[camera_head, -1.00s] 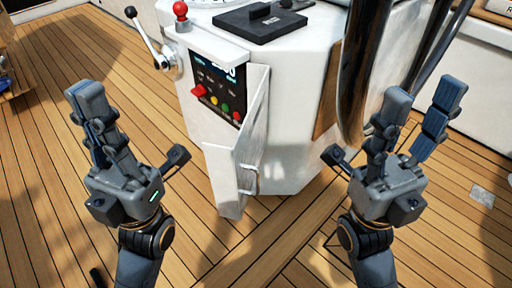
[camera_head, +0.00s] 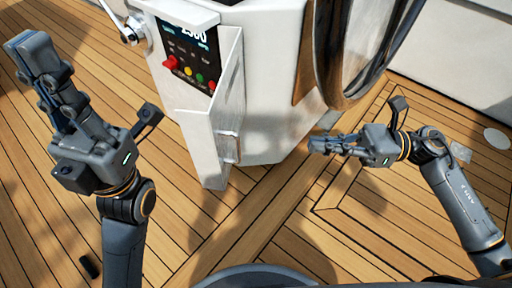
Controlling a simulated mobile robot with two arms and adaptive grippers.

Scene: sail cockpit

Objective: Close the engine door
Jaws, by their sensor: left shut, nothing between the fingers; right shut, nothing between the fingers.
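The engine door (camera_head: 228,95) is a white panel standing open on the front of the white console. A latch or handle (camera_head: 229,148) shows low on its right face. Behind the door is a dark control panel (camera_head: 190,55) with coloured buttons and a lit display, partly covered by the door. My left gripper (camera_head: 32,52) is shut and empty, left of the console and pointing up and away. My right gripper (camera_head: 316,144) is shut and empty, to the right of the door, with its fingers pointing left towards it. A gap shows between these fingers and the door.
A chrome-rimmed wheel (camera_head: 345,100) stands at the console's right, above my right gripper. A metal lever (camera_head: 130,30) sticks out at the console's upper left.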

